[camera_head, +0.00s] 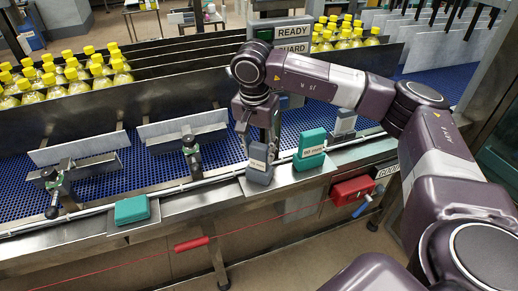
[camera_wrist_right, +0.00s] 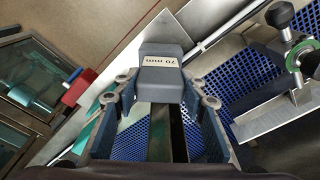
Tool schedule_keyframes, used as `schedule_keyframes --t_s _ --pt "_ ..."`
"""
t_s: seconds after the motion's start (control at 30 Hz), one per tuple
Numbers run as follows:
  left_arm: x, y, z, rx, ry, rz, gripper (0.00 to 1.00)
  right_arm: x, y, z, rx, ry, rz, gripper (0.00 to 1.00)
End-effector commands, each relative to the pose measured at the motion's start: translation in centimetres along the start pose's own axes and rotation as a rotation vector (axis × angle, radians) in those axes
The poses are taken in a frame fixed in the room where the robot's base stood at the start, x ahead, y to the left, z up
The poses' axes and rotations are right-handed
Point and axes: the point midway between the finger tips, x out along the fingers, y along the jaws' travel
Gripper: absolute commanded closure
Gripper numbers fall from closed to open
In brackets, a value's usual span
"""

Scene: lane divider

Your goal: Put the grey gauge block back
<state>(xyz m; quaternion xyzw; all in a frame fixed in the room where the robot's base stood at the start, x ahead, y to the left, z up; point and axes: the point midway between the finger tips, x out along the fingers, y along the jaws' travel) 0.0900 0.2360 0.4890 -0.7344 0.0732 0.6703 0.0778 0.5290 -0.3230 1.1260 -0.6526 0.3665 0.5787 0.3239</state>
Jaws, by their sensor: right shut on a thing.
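The grey gauge block (camera_head: 260,168) is at the front steel ledge of the conveyor, left of a teal labelled block. In the right wrist view the grey block (camera_wrist_right: 160,72) carries a label reading 70 mm. My right gripper (camera_head: 258,142) comes down from above and is shut on the grey block; the fingers show on either side of its lower part in the wrist view. I cannot tell whether the block touches the ledge. My left gripper is not in view.
The teal labelled block (camera_head: 311,148) stands close on the right. Another teal block (camera_head: 131,209) sits on the ledge at left. Clamps (camera_head: 192,158) hold guide plates over the blue belt (camera_head: 100,180). Yellow-capped bottles (camera_head: 60,75) stand behind. A red box (camera_head: 352,190) is below the ledge.

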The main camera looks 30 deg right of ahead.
Motion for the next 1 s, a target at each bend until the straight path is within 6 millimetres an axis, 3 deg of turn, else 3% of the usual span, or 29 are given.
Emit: schedule_keyframes --t_s 0.17,0.53,0.6,0.9,1.0 --pt "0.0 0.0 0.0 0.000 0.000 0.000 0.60 0.1 0.0 0.0 0.000 0.000 0.001 0.44" --pt "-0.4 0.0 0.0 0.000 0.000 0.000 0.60 -0.4 0.0 -0.1 0.000 0.000 0.000 0.44" --pt "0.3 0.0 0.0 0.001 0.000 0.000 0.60 -0.8 -0.1 0.0 0.000 0.001 -0.003 0.44" --pt "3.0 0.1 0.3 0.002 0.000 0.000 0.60 -7.4 -0.2 0.0 -0.001 0.002 -0.006 0.44" --pt "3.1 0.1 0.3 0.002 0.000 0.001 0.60 -9.5 -0.1 0.0 -0.001 0.002 -0.004 0.44"
